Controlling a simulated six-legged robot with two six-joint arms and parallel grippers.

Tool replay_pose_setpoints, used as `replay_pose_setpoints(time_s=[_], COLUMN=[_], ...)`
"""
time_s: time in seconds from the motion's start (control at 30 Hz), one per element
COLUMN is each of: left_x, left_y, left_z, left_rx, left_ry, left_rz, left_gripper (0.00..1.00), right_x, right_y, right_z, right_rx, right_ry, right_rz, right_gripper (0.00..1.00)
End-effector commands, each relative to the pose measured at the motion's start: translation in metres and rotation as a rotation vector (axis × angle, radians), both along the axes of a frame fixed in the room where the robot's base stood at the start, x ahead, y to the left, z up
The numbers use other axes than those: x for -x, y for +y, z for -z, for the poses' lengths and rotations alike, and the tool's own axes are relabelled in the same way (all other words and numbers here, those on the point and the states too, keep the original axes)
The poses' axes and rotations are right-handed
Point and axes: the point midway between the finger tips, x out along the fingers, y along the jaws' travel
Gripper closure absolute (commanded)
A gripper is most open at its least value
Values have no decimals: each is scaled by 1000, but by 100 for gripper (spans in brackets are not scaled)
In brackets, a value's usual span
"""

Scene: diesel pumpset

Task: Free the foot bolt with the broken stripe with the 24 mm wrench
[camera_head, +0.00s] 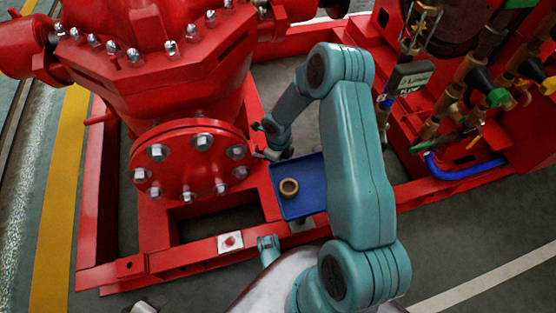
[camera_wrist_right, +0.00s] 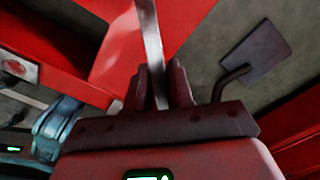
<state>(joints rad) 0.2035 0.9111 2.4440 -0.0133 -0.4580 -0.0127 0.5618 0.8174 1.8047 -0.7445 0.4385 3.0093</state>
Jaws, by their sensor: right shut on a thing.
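My right gripper (camera_wrist_right: 162,80) is shut on a flat silver bar, which looks like the wrench (camera_wrist_right: 151,35). The bar runs up out of the wrist view, so its far end and size marking are hidden. In the head view my right arm reaches over the base frame, with its wrist beside the round red flange. A red foot bolt (camera_head: 231,241) sits on a pale square plate on the frame's front rail. A similar bolt on a pale plate (camera_wrist_right: 18,68) shows at the left of the wrist view. No stripe can be read. My left gripper is not in view.
A blue tray (camera_head: 281,206) holding a brass ring (camera_head: 289,187) lies right of the flange (camera_head: 192,159). The red frame (camera_head: 176,264) has raised rails and openings. Valves and a blue hose (camera_head: 465,170) stand right. My arm hides part of the middle.

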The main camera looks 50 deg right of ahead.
Motion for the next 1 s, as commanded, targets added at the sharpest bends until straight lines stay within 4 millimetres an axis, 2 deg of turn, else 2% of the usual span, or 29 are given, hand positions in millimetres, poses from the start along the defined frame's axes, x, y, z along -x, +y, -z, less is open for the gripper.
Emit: replay_pose_setpoints(time_s=[0.3, 0.73, 1.0], left_x=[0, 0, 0], left_y=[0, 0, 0], left_z=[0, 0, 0], left_rx=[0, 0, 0], left_ry=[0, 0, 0], left_rz=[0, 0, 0], left_gripper=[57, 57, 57], right_x=[0, -1, -7], right_y=[-1, -1, -23], right_z=[8, 8, 10], right_rx=[-2, -2, 5], right_ry=[0, 0, -2], right_rz=[-1, -4, -141], right_gripper=[100, 100, 100])
